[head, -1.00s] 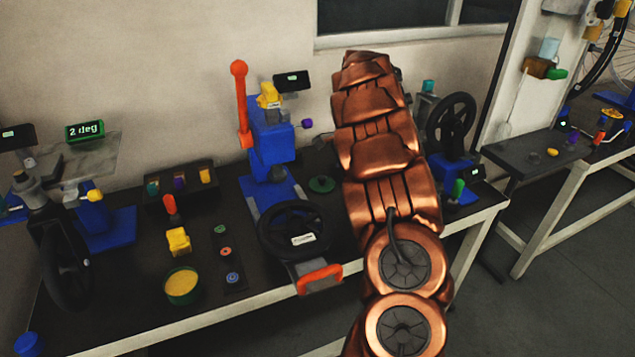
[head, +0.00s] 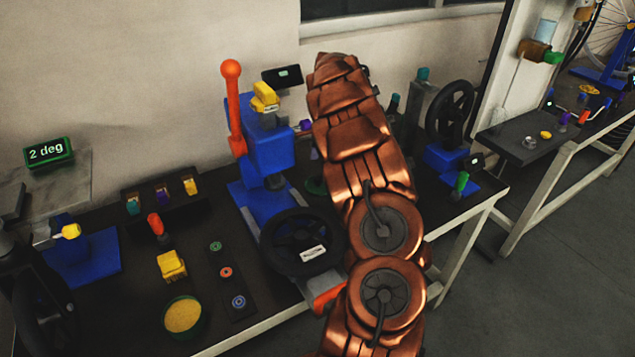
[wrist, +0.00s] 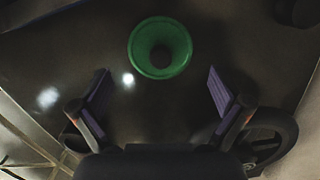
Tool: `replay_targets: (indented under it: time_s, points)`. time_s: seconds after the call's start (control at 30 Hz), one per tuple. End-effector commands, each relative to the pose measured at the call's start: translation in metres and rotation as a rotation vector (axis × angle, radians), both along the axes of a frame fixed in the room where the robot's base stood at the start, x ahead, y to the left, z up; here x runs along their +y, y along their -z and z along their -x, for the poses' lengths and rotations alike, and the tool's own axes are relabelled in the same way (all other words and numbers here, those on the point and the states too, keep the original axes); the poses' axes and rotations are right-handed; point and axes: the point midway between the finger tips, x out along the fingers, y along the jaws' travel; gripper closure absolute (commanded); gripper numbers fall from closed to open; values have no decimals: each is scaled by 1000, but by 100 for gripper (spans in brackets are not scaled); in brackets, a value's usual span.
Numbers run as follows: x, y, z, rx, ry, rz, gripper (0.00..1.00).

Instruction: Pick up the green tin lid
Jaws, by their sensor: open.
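The green tin lid (wrist: 160,24) lies on the dark bench in the wrist view, as a round green disc with a dark knob at its centre. It is ahead of my gripper (wrist: 158,86), roughly centred between the two purple-padded fingers. The fingers are spread apart with nothing between them. The open green tin (head: 199,327) with yellow contents stands near the bench's front edge.
A blue stand (head: 272,150) with a red lever rises left of the lid. A black wheel (head: 277,235) lies in front of it, and also shows in the wrist view (wrist: 286,128). Another wheel (head: 455,112) stands upright to the right. The bench around the lid looks clear.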

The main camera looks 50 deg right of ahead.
Motion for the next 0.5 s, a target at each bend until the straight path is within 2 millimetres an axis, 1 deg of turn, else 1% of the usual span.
replay_targets:
  time_s: [0.33, 0.5]
  points:
    - [2, 35, -1, 4, 2, -4, 0]
    - [2, 46, -2, 1, 3, -2, 0]
